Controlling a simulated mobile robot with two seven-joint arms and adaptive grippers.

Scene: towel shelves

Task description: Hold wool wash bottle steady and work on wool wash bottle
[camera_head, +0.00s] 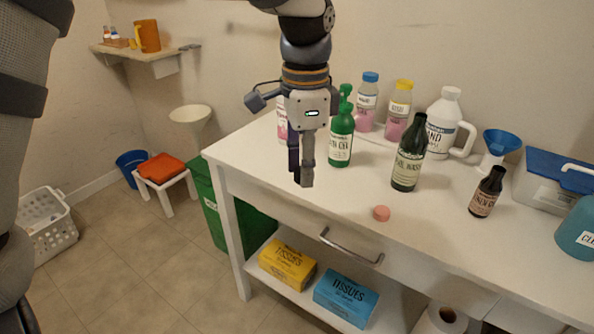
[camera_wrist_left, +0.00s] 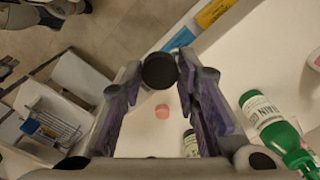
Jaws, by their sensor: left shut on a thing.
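A dark green glass bottle (camera_head: 408,158) with a pale label ending in "wash" stands upright on the white table and looks like the wool wash bottle; the first word is hard to read. My left gripper (camera_head: 303,183) points down over the table's left front part, left of that bottle and apart from it. In the left wrist view, its fingertips (camera_wrist_left: 163,72) are closed on a round black cap (camera_wrist_left: 160,71). A dark bottle with a label (camera_wrist_left: 190,140) is partly hidden by a finger there. My right gripper is in neither view.
A green bottle (camera_head: 341,138) stands just behind my left gripper. A pink disc (camera_head: 381,213) lies near the table's front edge (camera_head: 300,204). A small brown bottle (camera_head: 487,191), a blue funnel (camera_head: 501,142) and a lidded box (camera_head: 556,181) stand to the right. Tissue boxes (camera_head: 287,264) sit below.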

